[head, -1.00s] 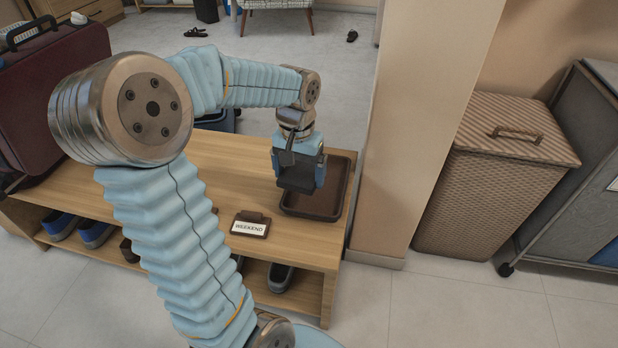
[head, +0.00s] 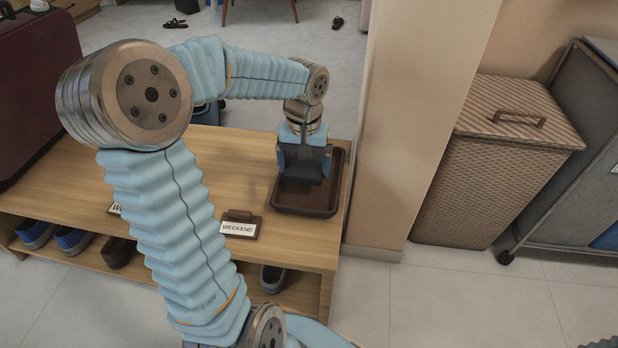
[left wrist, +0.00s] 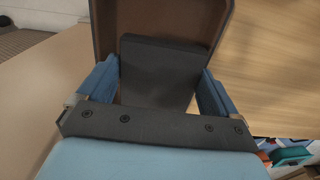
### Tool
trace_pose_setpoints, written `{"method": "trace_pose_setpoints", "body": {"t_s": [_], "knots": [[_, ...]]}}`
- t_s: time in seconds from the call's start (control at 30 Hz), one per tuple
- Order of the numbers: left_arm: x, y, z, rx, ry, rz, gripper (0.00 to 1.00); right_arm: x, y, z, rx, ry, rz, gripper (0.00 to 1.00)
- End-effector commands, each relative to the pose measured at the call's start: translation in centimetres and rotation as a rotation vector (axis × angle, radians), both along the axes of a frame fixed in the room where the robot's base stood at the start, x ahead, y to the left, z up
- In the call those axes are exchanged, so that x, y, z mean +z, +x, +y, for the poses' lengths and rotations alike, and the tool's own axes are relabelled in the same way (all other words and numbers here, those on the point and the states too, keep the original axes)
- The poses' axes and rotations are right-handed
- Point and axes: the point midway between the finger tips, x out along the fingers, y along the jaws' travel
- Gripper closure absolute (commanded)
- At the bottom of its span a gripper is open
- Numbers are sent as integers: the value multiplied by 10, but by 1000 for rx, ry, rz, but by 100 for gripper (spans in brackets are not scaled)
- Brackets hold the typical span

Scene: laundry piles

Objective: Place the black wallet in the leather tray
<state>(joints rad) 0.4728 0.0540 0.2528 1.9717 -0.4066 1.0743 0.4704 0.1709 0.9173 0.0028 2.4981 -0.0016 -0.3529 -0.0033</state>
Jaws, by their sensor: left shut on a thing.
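My left gripper (head: 304,172) is over the brown leather tray (head: 306,211) at the right end of the wooden bench. It points down and is shut on the black wallet (left wrist: 158,72). In the left wrist view, the wallet stands out between the two blue fingers, with the tray (left wrist: 227,22) behind it. In the head view, the wallet is a dark shape between the fingers, partly hidden by the gripper. I cannot tell whether the wallet touches the tray floor. My right gripper is not in view.
A WEEKEND sign (head: 240,227) stands on the bench (head: 175,205) left of the tray. A dark red suitcase (head: 35,90) is at the far left. A beige pillar (head: 405,130) rises close to the tray's right. Shoes sit on the shelf below.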

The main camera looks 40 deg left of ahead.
Motion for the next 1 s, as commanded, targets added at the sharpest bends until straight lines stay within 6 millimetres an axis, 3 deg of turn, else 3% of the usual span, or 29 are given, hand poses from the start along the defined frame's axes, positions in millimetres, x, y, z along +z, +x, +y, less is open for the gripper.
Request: {"method": "trace_pose_setpoints", "body": {"t_s": [0.17,0.37,0.73,0.77,0.8,1.0], "knots": [[-12,7,-6,-1,-1,0,39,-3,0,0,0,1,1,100],[-42,8,-7,0,-1,0,39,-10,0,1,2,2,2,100],[-47,8,-7,0,0,-1,39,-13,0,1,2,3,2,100],[-46,8,-7,1,-1,0,4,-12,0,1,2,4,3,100],[-46,8,-7,1,-1,0,0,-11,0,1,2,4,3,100],[-45,8,-7,0,-1,0,0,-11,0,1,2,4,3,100]]}}
